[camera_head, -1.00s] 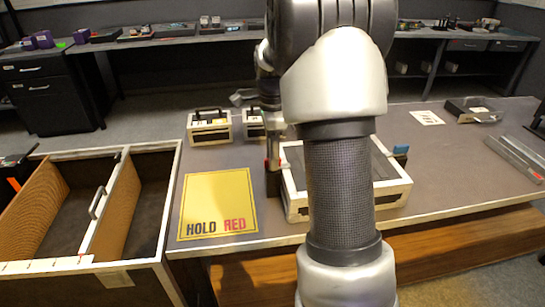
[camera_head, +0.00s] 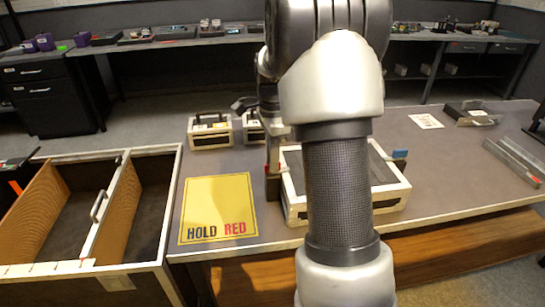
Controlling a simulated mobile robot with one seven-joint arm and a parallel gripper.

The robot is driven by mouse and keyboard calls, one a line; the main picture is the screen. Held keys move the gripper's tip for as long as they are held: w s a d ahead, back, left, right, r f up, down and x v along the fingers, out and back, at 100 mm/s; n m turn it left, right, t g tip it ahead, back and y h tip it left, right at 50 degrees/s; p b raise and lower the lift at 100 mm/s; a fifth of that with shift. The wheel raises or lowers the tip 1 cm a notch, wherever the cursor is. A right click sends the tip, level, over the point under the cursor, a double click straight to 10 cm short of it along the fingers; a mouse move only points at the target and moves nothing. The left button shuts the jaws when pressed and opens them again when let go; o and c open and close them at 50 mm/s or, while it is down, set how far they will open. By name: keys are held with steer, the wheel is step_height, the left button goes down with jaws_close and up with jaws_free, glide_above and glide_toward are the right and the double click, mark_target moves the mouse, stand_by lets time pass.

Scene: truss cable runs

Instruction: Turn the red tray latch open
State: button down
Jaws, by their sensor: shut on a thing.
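A white-rimmed tray box (camera_head: 394,201) with a dark top stands on the table, partly hidden behind my arm. A small red piece (camera_head: 269,169), which looks like the red latch, shows at the box's left edge. My gripper (camera_head: 273,180) points down there, left of my arm, with its fingers at the red piece. The fingers are small and dark, and the latch's angle cannot be made out. A blue latch (camera_head: 399,154) sticks up at the box's right edge.
A yellow mat (camera_head: 217,207) reading HOLD RED lies left of the box. Two smaller cases (camera_head: 210,132) stand behind it. An open divided drawer (camera_head: 125,205) is at the left. Metal channels (camera_head: 513,160) lie at the right. The table's right middle is clear.

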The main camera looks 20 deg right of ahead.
steer(key=n+p, duration=0.2)
steer(key=n, duration=0.2)
steer(key=shift+r+p, duration=0.2)
steer(key=shift+p, duration=0.2)
steer(key=n+p, duration=0.1)
steer(key=n, duration=0.3)
steer(key=shift+p, duration=0.35)
steer(key=n+p, duration=0.1)
steer(key=n, duration=0.3)
steer(key=shift+n+p, duration=0.3)
steer(key=shift+f+n+p, duration=0.1)
steer(key=shift+n+p, duration=0.4)
steer(key=shift+n, duration=1.3)
steer(key=c, duration=1.8)
jaws_free()
step_height(320, 180, up, 17)
steer(key=p, duration=0.2)
steer(key=shift+r+p, duration=0.2)
steer(key=shift+p, duration=0.15)
